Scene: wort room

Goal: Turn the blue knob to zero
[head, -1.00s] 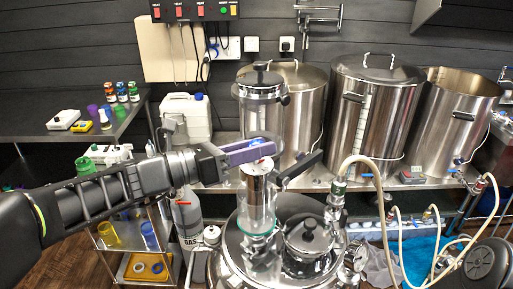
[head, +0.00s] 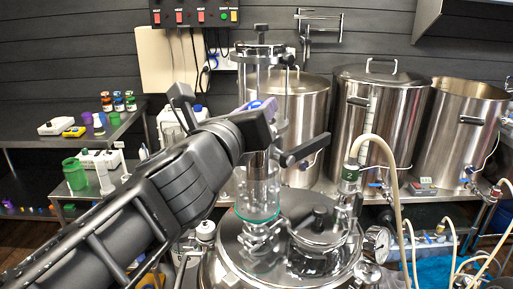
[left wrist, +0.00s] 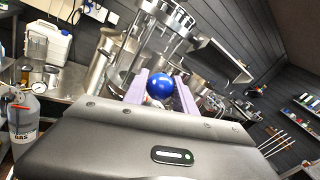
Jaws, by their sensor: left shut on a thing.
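The blue knob (left wrist: 159,86) is a round, glossy ball in the left wrist view, between the two pale purple fingers of my left gripper (left wrist: 160,92). The fingers are shut on it from both sides. In the head view my left gripper (head: 262,106) is at the glass and steel column on the vessel, and its dark body and wrist hide most of the knob. I cannot read any scale or zero mark in these frames. My right gripper is not in view.
The glass column (head: 257,190) rises from a steel vessel (head: 285,262) just beside my gripper. A black bar handle (head: 305,150) sticks out close to its right. Large steel pots (head: 370,120) stand behind, with a pale hose (head: 392,175) to the right.

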